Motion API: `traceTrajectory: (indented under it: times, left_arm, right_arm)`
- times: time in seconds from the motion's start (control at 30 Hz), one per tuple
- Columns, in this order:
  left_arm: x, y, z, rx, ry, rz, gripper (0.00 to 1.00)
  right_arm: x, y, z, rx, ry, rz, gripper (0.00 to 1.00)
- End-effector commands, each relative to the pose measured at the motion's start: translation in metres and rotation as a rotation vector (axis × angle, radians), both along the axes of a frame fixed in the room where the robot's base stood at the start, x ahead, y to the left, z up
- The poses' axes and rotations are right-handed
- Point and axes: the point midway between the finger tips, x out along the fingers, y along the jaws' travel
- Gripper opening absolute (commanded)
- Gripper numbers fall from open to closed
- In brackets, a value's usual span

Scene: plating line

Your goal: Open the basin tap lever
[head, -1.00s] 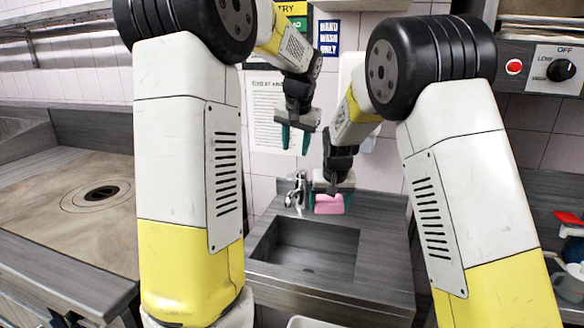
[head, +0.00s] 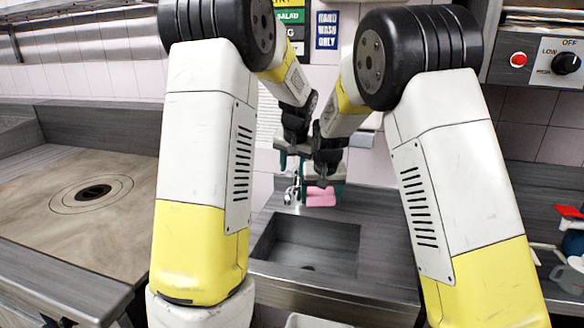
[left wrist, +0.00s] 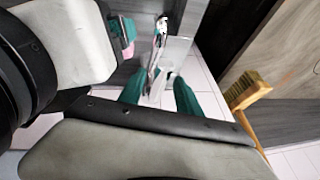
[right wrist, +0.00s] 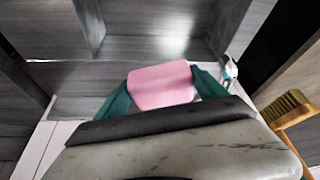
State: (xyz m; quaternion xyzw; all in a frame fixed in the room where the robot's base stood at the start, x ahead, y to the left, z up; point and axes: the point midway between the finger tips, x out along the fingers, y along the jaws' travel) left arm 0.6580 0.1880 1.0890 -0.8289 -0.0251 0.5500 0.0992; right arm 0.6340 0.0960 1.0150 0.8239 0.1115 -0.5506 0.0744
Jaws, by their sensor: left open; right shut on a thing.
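The chrome basin tap (head: 290,194) stands at the back left edge of the sink; it shows upright in the left wrist view (left wrist: 160,42) and small in the right wrist view (right wrist: 230,70). My left gripper (head: 292,168) is open and empty just above the tap. In the left wrist view its green fingers lie apart, with the tap's image ahead of the gap; contact is not visible. My right gripper (head: 322,186) is shut on a pink block (right wrist: 160,86), held close to the right of the tap. The lever is too small to make out in the head view.
The empty sink basin (head: 308,248) is set in the grey counter below. My two hands are very close together. A wooden-handled brush (left wrist: 247,92) shows at the right of the left wrist view. A cooktop (head: 80,215) is at the left.

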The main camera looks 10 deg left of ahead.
Motion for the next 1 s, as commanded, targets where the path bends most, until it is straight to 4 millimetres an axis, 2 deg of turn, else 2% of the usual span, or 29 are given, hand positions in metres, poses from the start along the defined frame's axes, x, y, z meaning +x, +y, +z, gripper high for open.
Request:
traceTrajectory:
  times: [0.03,0.2,1.0]
  left_arm:
    - [-0.0001,0.0001,0.0002,0.000,0.000,0.000,0.34]
    - [0.0000,0.0000,0.0003,0.000,0.000,0.000,0.01]
    - [0.0000,0.0001,0.0008,0.000,-0.001,0.000,0.00]
  right_arm:
    - [0.0001,0.0000,0.0001,0.000,0.000,0.000,0.43]
    - [0.0001,0.0000,0.0001,0.000,0.000,0.000,0.43]
    - [0.0001,0.0000,0.0000,0.000,0.000,0.000,0.43]
